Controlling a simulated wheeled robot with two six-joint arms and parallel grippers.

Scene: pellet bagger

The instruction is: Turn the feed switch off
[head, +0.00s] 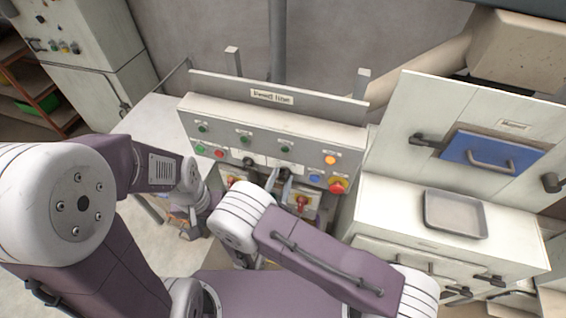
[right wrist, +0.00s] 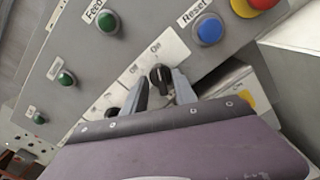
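The feed switch (right wrist: 160,76) is a black rotary knob on a white plate marked Off and On, below a green lamp labelled Feed. Its pale mark points up in the right wrist view, towards the On side. In the head view the knob (head: 285,172) is small and partly hidden by my fingers. My right gripper (right wrist: 162,84) has one finger on each side of the knob, with space showing between the fingers; it also shows at the panel in the head view (head: 279,181). My left gripper (head: 190,230) hangs low beside the panel, too small and covered to read.
A second black knob (right wrist: 112,114) sits left of the switch. A blue Reset button (right wrist: 208,30) and a red emergency stop (head: 338,186) are to the right. Red-handled parts (head: 301,203) sit below the panel. A grey tray (head: 455,214) lies on the right cabinet.

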